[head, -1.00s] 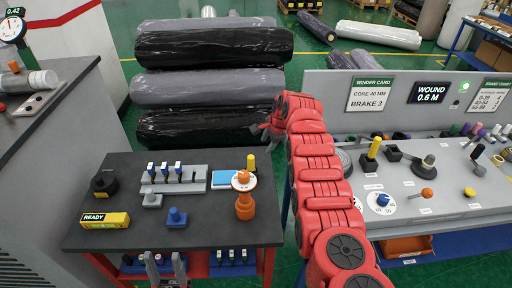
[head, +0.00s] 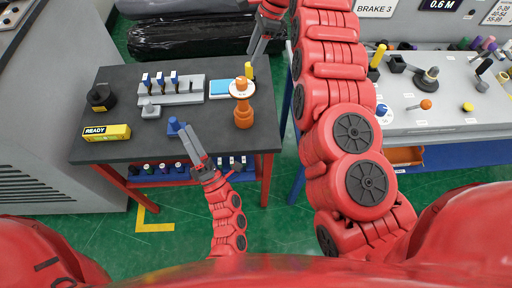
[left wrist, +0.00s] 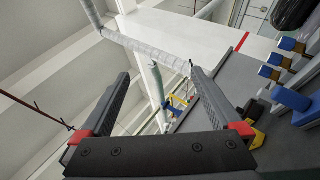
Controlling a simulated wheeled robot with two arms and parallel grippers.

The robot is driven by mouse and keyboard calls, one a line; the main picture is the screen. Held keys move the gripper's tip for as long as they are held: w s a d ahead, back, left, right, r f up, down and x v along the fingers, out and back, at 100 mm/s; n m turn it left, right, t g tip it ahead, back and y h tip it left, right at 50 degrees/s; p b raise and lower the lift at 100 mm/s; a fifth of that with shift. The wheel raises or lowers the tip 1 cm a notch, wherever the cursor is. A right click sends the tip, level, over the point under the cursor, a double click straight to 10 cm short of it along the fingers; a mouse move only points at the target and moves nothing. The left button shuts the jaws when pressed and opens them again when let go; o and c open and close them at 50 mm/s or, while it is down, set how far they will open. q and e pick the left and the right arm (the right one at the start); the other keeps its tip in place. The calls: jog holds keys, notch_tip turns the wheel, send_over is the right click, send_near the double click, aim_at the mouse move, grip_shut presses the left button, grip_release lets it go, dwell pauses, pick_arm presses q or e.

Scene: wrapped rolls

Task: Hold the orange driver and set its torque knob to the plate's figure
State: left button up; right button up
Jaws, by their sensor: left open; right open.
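The orange driver (head: 243,114) stands upright near the right edge of the dark bench (head: 140,72). A white dial ring (head: 240,88) with an orange cap sits at its top; its marks are too small to read. My left gripper (head: 190,140) is open and empty at the bench's front edge, left of the driver, close to a blue knobbed piece (head: 174,126). In the left wrist view its two fingers (left wrist: 160,78) are spread with nothing between them. My right gripper (head: 258,48) is open above the bench's back right corner, behind the driver.
A sign (head: 376,8) reads BRAKE 3. The grey console (head: 440,110) stands to the right.

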pick_arm(q)
jog(key=w+d+f+n+g+h, duration=0.2)
jog(key=w+d+f+n+h, duration=0.15)
jog(key=d+f+n, duration=0.35)
jog(key=n+g+h, duration=0.3)
jog(key=n+h, duration=0.1)
jog(key=h, duration=0.2)
send_near(245, 116)
jog(key=shift+y, duration=0.25)
jog(key=w, duration=0.4)
jog(key=w+a, duration=0.1)
jog(key=w, duration=0.6)
jog(key=shift+w+a, duration=0.35)
jog(key=shift+w+f, duration=0.1)
jog(key=shift+w, duration=0.15)
jog(key=shift+w+a, duration=0.2)
jog(key=shift+w, duration=0.15)
grip_shut()
